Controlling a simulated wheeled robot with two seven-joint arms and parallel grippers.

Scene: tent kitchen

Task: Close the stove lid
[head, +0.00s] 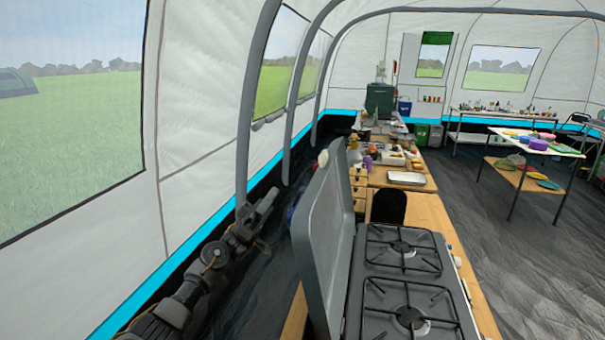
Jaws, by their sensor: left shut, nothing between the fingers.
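The stove (388,268) sits on a wooden counter in the lower middle of the head view, with black grates over its burners. Its grey lid (322,245) stands open, nearly upright, along the stove's left side. My left arm comes in from the lower left, and its gripper (268,200) is to the left of the lid, behind its outer face. The left gripper is shut and empty. It looks apart from the lid. My right gripper is not in view.
The wooden counter (432,213) runs along the stove's right and far sides. A white tray (407,178) and several small items lie farther back. The tent wall (190,130) is close on the left. Open dark floor (530,260) lies to the right.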

